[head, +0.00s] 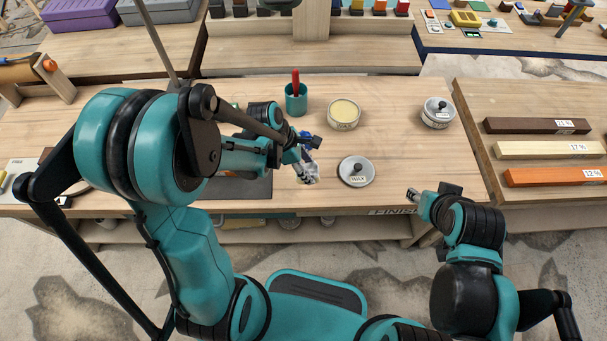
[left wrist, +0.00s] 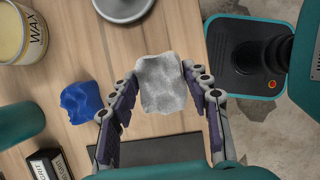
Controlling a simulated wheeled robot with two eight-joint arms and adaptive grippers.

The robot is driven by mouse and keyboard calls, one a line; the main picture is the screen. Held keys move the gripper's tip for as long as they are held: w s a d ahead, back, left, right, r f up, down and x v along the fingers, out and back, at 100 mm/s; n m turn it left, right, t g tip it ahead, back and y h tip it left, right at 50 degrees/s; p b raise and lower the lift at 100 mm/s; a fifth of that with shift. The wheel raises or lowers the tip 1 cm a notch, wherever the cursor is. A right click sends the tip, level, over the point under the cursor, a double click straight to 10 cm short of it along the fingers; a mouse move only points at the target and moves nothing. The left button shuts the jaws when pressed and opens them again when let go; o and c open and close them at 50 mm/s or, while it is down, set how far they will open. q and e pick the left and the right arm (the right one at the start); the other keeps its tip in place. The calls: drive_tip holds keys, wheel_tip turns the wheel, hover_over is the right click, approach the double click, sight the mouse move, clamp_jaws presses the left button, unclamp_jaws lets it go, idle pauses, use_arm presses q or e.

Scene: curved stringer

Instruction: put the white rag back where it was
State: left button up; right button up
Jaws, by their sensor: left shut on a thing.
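The white rag (left wrist: 162,84) is a crumpled grey-white cloth between the fingers of my left gripper (left wrist: 160,92), which is shut on it. In the head view the rag (head: 308,174) is near the front of the bench, left of the wax lid, below my left gripper (head: 304,160). I cannot tell whether it touches the wood. A blue rag (left wrist: 82,101) lies left of the gripper in the left wrist view. A dark mat (head: 240,188) lies on the bench front, partly behind my left arm. My right gripper (head: 430,198) is empty near the front edge; its finger opening is unclear.
A board with coloured bars (head: 542,150) is at right. Bare wood lies between the lids.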

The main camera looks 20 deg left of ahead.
use_arm(q)
drive_tip(key=shift+w+a+f, duration=0.8)
drive_tip(key=shift+a+f, duration=0.05)
drive_tip(key=shift+a, duration=0.05)
wheel_tip(320, 180, down, 4)
drive_tip(key=shift+r+b, duration=0.1)
drive_tip(key=shift+b, duration=1.1)
drive_tip(key=o, duration=1.1)
